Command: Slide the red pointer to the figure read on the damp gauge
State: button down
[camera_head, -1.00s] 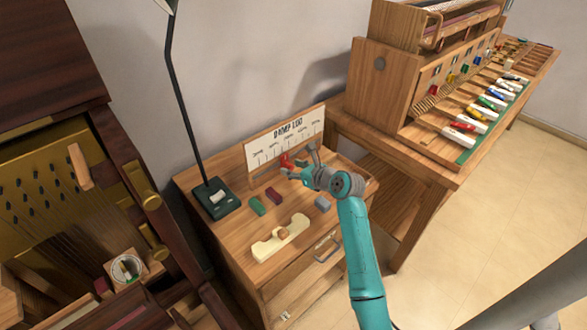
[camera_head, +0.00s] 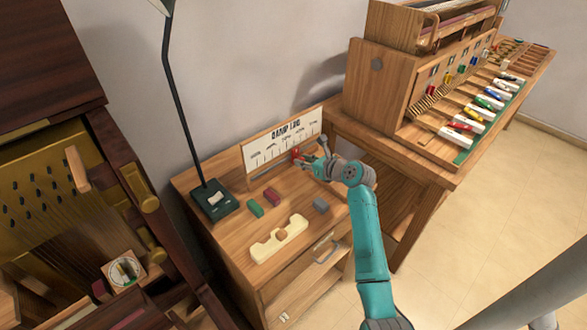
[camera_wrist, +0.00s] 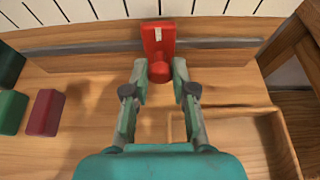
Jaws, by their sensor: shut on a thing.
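The red pointer (camera_wrist: 158,42) sits on the metal rail (camera_wrist: 90,47) of the damp log board (camera_head: 283,139), toward the right half of its scale. My gripper (camera_wrist: 160,75) is shut on the pointer's round red knob; it also shows in the head view (camera_head: 312,160). The damp gauge (camera_head: 124,271) is a small round dial in a wooden block at the lower left, inside the piano. Its needle reading is too small to tell. The scale figures are too small to read surely.
Green (camera_head: 255,208), dark red (camera_head: 272,195) and grey (camera_head: 320,204) blocks and a cream tool (camera_head: 279,240) lie on the cabinet top. A shallow wooden tray (camera_wrist: 245,145) lies right of my gripper in the wrist view.

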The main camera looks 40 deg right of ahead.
jog(key=d, duration=0.6)
jog(key=shift+w+d, duration=0.1)
jog(key=shift+w, duration=0.05)
jog(key=c, duration=1)
grip_release()
jog(key=shift+o, duration=0.2)
jog(key=v, duration=1.2)
